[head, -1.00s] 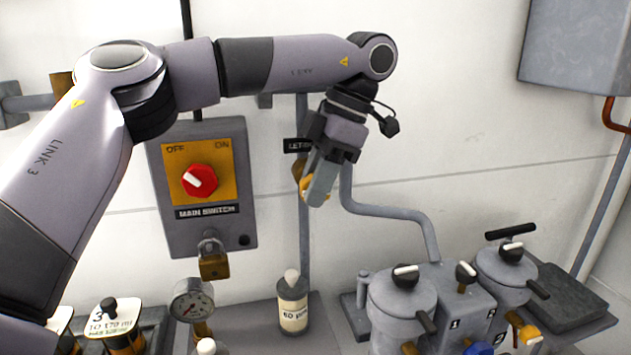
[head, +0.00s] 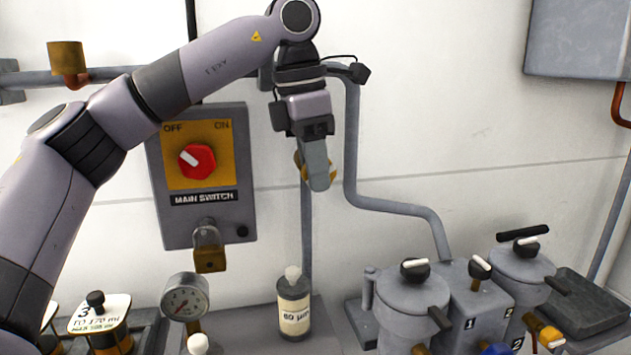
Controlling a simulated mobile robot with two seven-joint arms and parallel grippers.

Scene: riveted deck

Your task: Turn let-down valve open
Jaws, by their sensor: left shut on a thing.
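The let-down valve sits on the vertical grey pipe on the wall; its yellow-brass handle (head: 299,166) shows on either side of my gripper's fingers. My left gripper (head: 318,180) comes down from above and is shut on this handle. The fingers hide the middle of the handle, and my gripper and wrist cover its label, so I cannot read how far the valve is turned. My right gripper is not in view.
Left of the valve is the main switch box (head: 205,225) with a red knob and a padlock (head: 209,258). Below stand a pressure gauge (head: 186,297) and a 60 µm bottle (head: 294,305). Grey lidded pots (head: 413,300) stand at the lower right.

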